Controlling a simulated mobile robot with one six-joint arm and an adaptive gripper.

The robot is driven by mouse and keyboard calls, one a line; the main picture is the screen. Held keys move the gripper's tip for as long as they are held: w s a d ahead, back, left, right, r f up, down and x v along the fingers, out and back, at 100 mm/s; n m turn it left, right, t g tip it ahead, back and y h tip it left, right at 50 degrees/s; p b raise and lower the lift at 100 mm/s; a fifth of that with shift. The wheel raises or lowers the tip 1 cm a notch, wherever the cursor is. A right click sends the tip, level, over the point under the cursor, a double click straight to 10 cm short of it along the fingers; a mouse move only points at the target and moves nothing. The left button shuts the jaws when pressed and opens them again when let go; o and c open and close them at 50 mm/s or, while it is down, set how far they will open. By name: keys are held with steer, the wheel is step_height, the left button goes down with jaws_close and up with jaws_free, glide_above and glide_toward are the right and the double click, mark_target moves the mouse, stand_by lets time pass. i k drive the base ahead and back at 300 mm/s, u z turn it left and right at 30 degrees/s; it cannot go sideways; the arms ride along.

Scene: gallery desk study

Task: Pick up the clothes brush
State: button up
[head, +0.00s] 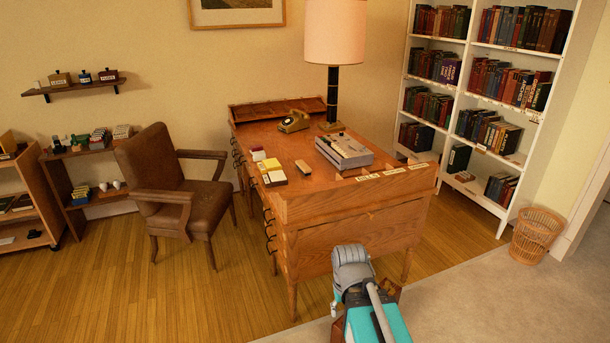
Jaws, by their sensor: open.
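A small tan block-like object with a darker side (303,167) lies on the bare middle of the wooden desk top and may be the clothes brush. It is too small in the head view to make out bristles. Nothing touches it. My arm shows at the bottom of the picture, in front of the desk's near side. I cannot make out my gripper's fingers there.
The wooden desk (350,217) holds a grey machine (343,150), a telephone (294,121), a lamp (335,34) and yellow and white boxes (272,171). A brown armchair (158,170) stands left. A bookcase (505,155) and wicker basket (536,236) stand right.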

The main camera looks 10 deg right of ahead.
mark_target(306, 170)
steer(key=k, duration=0.25)
steer(key=u, duration=0.45)
steer(key=i, duration=1.1)
steer(key=u, duration=0.45)
steer(key=i, duration=1.5)
steer(key=z, duration=1)
steer(key=i, duration=0.75)
steer(key=z, duration=0.55)
